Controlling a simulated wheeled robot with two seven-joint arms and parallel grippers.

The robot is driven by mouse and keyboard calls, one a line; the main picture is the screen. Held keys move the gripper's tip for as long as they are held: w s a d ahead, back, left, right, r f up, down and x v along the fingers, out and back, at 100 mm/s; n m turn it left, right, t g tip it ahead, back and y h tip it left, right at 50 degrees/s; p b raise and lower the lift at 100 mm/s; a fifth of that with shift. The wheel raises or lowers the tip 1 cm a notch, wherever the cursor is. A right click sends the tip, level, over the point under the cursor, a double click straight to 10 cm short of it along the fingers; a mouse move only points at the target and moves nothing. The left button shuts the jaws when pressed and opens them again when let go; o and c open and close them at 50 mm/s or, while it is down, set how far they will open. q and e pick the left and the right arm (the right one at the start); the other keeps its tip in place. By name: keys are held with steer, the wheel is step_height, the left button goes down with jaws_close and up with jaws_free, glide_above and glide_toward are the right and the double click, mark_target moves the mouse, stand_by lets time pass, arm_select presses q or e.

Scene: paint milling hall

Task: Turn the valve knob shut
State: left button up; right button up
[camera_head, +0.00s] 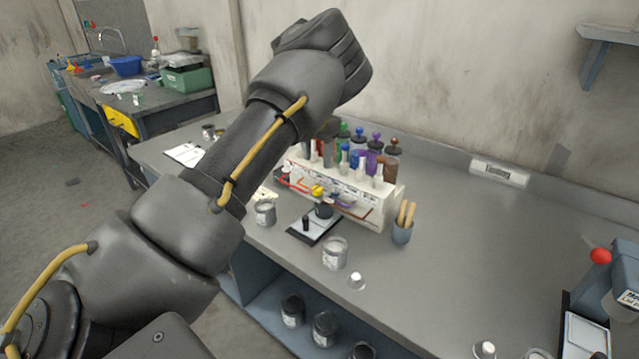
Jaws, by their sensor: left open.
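A white dispensing rack (384,192) stands on the grey bench and carries several bottles with coloured caps. On its front is a small yellow knob (318,191), just above a dark cup (324,211) on a flat scale (308,236). I cannot tell the knob's turn position. My left arm crosses from the lower left, and its far end (322,62) is above and in front of the rack, apart from the knob. My left gripper's jaws are open, though the arm mostly hides them. The arm also covers the rack's left end. My right gripper is not in view.
A clear jar (335,253), another jar (265,213), and a cup with wooden sticks (403,228) stand around the rack. A device with a red knob (600,256) is at the right. The bench (480,240) is clear between.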

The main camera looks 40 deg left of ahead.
mark_target(317, 188)
arm_select(q)
step_height(317, 188, down, 8)
steer(key=shift+f+p, duration=0.25)
steer(key=shift+p, duration=0.3)
steer(key=shift+f, duration=0.45)
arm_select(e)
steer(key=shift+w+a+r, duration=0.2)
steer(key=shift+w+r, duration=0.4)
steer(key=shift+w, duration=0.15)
arm_select(q)
steer(key=c, duration=1)
